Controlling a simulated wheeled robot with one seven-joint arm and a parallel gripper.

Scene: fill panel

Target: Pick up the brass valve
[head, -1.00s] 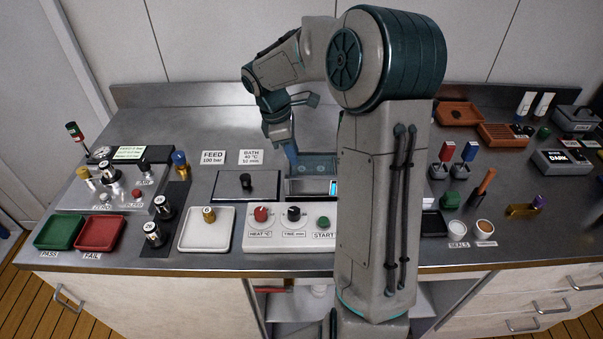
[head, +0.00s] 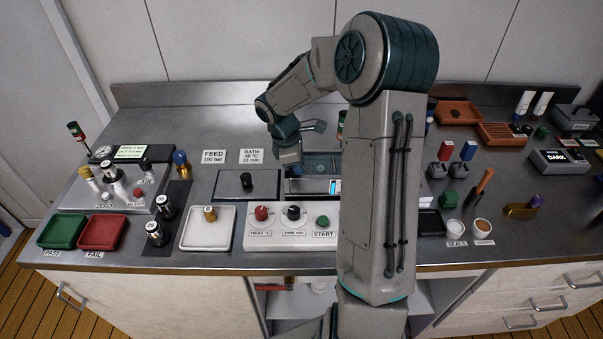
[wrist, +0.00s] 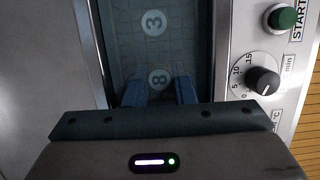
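I cannot tell for sure which piece is the brass valve. A brass-coloured cylinder (head: 210,213) marked 6 stands upright on a white tray (head: 194,243) left of the heat panel. A brass-coloured piece with a purple top (head: 521,208) lies at the far right. My gripper (wrist: 159,91) is over the open bath (wrist: 179,28) in the wrist view, its two blue fingers apart. Between and just beyond the fingertips is a round disc marked 8 (wrist: 158,79); another marked 3 (wrist: 154,23) lies further in. No contact with the fingers is visible. My gripper is far from both brass-coloured pieces.
The control panel (head: 268,238) with knobs and a green START button stands in front of the bath. A dark lid plate (head: 232,187) lies left of the bath. Green (head: 62,231) and red (head: 103,232) trays are at the left. My arm hides part of the bench.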

